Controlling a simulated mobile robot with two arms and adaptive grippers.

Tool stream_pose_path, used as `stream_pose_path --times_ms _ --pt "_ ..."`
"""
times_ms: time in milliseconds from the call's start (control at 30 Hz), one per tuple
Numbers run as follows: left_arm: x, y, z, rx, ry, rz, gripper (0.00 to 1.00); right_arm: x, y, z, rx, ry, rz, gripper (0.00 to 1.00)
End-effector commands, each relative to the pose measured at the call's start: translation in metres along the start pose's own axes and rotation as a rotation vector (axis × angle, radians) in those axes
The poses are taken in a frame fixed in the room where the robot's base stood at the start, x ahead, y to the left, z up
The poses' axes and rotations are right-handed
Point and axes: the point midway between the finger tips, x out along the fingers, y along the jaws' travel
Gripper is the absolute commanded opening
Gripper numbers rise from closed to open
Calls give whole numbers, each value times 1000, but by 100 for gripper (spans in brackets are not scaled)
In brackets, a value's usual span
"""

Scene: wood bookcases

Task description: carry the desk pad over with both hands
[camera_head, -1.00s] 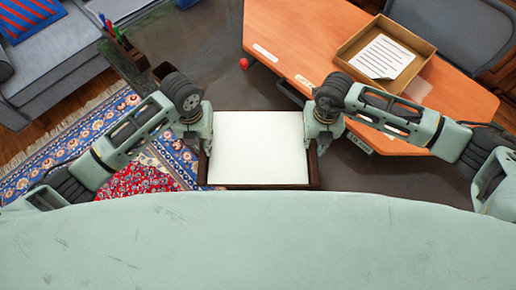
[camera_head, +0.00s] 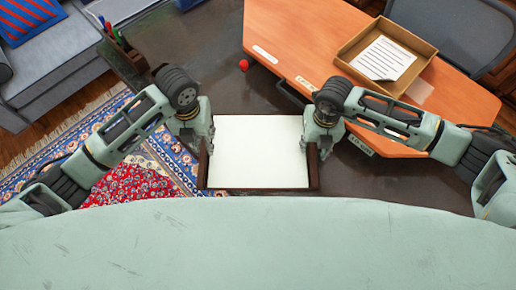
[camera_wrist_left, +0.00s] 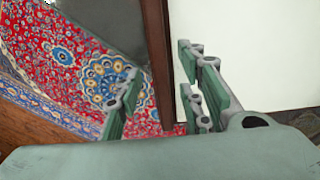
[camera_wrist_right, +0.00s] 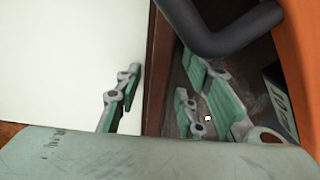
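The desk pad (camera_head: 258,152) is a white sheet in a dark brown frame, lying flat in front of me between my grippers. My left gripper (camera_head: 198,145) is over its left edge, with fingers on both sides of the brown border (camera_wrist_left: 157,70); rug shows between the outer finger and the border. My right gripper (camera_head: 314,145) straddles the right border (camera_wrist_right: 155,80) in the same way, with dark surface visible beside it. Both grippers look open around the borders, with no clear squeeze visible. The fingertips' lower ends are partly hidden.
The dark table (camera_head: 225,85) lies beyond and right of the pad. An orange desk (camera_head: 300,40) stands behind, bearing a box of paper (camera_head: 430,48). A red ball (camera_head: 243,65) lies near it. A patterned rug (camera_head: 130,185) covers the floor at left, with a sofa (camera_head: 50,60) beyond.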

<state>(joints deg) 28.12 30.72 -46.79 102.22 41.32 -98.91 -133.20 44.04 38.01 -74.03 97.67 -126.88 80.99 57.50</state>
Motion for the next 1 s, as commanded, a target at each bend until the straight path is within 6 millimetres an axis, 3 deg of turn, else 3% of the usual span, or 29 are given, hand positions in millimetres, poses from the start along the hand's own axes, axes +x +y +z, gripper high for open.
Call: stream_pose_path --times_ms 100,300,567,667,1000 --pt "-28 0 2 2 -6 0 36 0 0 0 0 0 0 36" --pt "-65 0 1 0 -3 1 36 0 0 0 0 0 0 36" --pt "-85 0 0 -1 0 1 36 -4 0 0 0 -1 1 36" --pt "-85 0 0 -1 0 1 36 -17 0 1 0 -3 2 36" --pt "-85 0 0 -1 0 1 36 -87 0 1 -2 -5 1 36"
